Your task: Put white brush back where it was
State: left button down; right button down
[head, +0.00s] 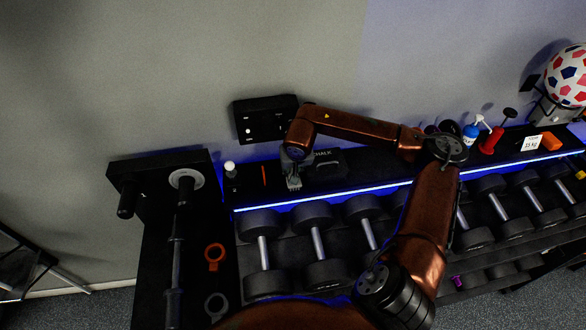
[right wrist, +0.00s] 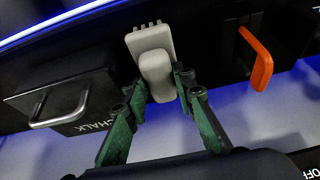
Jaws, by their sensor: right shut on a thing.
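The white brush (right wrist: 153,52) shows in the right wrist view, with its blunt handle toward me and its toothed end pointing away. My right gripper (right wrist: 160,88) is shut on the brush's handle, one green finger on each side. In the head view the right gripper (head: 291,160) hangs over the black shelf top (head: 370,177), with the greyish brush (head: 293,184) below it near the blue-lit front edge. I cannot tell whether the brush touches the shelf. My left gripper is not in view.
The black chalk box (right wrist: 62,106) with a metal handle stands left of the gripper in the wrist view. An orange-handled item (right wrist: 261,62) is to the right. In the head view a white-capped item (head: 230,167) stands further left, and dumbbells (head: 316,243) sit below.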

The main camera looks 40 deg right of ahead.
jog(key=shift+f+b, duration=0.2)
jog(key=shift+b, duration=0.1)
jog(key=c, duration=1.9)
grip_release()
jog(key=shift+r, duration=0.1)
jog(key=shift+r, duration=0.3)
jog(key=b+v, duration=0.1)
jog(key=v, duration=1)
jog(key=shift+s+r, duration=0.25)
jog(key=shift+r, duration=0.05)
jog(key=shift+a, duration=0.1)
